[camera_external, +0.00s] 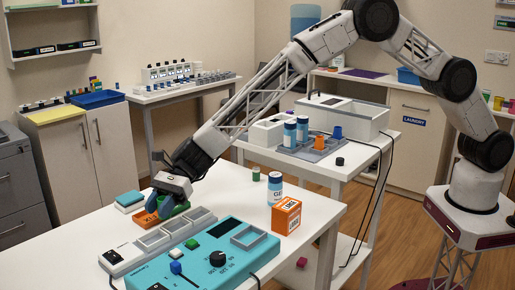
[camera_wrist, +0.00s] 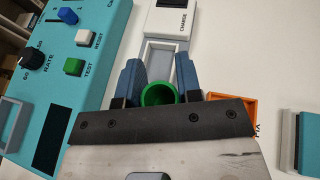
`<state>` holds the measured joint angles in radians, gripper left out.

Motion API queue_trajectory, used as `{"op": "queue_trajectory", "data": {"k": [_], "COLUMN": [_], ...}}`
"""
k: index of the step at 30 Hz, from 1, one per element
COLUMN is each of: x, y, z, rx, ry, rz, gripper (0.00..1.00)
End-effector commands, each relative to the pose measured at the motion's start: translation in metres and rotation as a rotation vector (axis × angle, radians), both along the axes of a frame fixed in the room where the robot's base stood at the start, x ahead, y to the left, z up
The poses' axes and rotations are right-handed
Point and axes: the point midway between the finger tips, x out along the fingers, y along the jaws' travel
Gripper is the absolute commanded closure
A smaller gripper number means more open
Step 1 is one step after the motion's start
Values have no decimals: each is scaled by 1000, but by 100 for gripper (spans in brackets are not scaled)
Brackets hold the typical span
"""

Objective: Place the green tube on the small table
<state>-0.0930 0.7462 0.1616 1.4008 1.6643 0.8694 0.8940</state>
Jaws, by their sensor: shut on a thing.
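My gripper (camera_external: 172,208) is low over the left part of the white front table (camera_external: 330,196). In the wrist view its two blue-grey fingers (camera_wrist: 158,85) are on either side of the green tube (camera_wrist: 158,95), shut on it. The tube's round open end faces the camera and its lower part is hidden. In the external view the tube is mostly hidden by the fingers. A smaller white table (camera_external: 372,146) stands behind the front table. I cannot tell which table the task calls small.
A grey compartment strip (camera_external: 155,239) lies right by the gripper, with a teal control panel (camera_external: 205,262) in front. An orange tray (camera_external: 143,220) and teal block (camera_external: 129,200) are close by. The table's back middle is mostly clear.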

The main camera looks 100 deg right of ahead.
Motion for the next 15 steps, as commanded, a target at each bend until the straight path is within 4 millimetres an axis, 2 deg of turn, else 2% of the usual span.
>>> {"op": "queue_trajectory", "data": {"k": [15], "x": [58], "y": [13], "z": [-7], "rx": [0], "ry": [0], "rz": [0], "gripper": [90]}}
